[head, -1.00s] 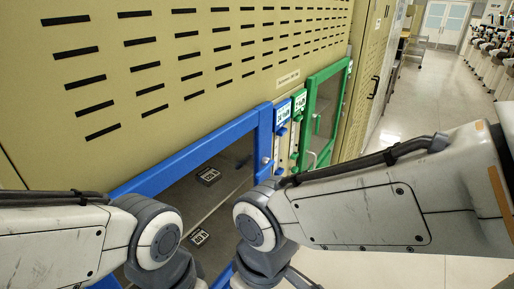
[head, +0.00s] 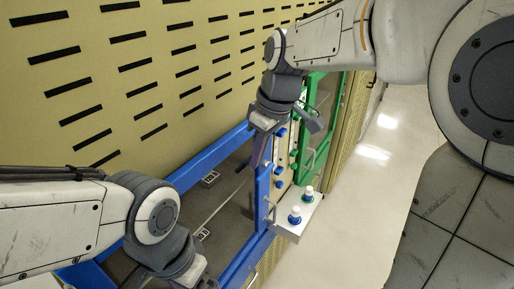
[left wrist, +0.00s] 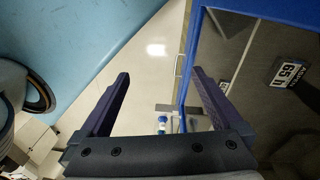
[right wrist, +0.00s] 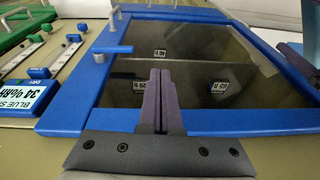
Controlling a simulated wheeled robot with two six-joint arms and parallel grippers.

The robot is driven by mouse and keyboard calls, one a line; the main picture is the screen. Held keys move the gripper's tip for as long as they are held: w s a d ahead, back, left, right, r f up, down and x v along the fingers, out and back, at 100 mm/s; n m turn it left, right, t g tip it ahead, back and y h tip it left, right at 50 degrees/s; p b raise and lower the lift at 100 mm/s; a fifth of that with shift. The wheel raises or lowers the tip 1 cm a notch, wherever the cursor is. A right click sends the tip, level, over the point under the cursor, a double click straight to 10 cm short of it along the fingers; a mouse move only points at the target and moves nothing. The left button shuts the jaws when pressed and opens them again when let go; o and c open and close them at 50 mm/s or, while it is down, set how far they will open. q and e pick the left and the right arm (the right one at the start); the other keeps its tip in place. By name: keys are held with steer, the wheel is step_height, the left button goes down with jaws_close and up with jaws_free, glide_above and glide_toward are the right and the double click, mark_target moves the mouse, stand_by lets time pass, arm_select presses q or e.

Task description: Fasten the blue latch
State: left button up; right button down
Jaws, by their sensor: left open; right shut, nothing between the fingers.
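The blue latch (right wrist: 112,49) is a small blue bar on the blue door frame (right wrist: 62,108), near a metal peg, at upper left in the right wrist view. My right gripper (right wrist: 160,72) is shut and empty, in front of the door's dark panel, to the right of the latch and apart from it. In the head view the right gripper (head: 262,152) is beside the blue frame's upper right corner; I cannot make out the latch there. My left gripper (left wrist: 160,75) is open and empty in the left wrist view; its fingers are out of the head view.
A green-framed door (head: 319,92) stands beyond the blue one. Blue knobs sit on a strip between them. A small shelf with two white-capped bottles (head: 295,215) juts out below. Labelled boxes (left wrist: 287,73) lie behind the dark panel. The floor at right is clear.

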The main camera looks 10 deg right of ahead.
steer(key=w+a+v, duration=0.1)
steer(key=v, duration=0.3)
glide_above(260, 175)
steer(key=s+d, duration=0.3)
arm_select(q)
steer(key=shift+r+p, duration=0.3)
steer(key=shift+r, duration=0.4)
arm_select(e)
steer(key=shift+a+n+t, duration=0.15)
steer(key=shift+n+t, duration=0.15)
steer(key=shift+t, duration=0.1)
arm_select(q)
steer(key=shift+r+p, duration=2)
arm_select(e)
steer(key=shift+s+d+x, duration=0.1)
steer(key=shift+s+x, duration=0.05)
steer(key=shift+x, duration=2.15)
steer(key=shift+s+d+x, duration=0.1)
steer(key=shift+x, duration=2.2)
steer(key=shift+s+d+x, duration=0.1)
steer(key=shift+s+x, duration=0.05)
steer(key=shift+x, duration=2.2)
steer(key=shift+f, duration=0.1)
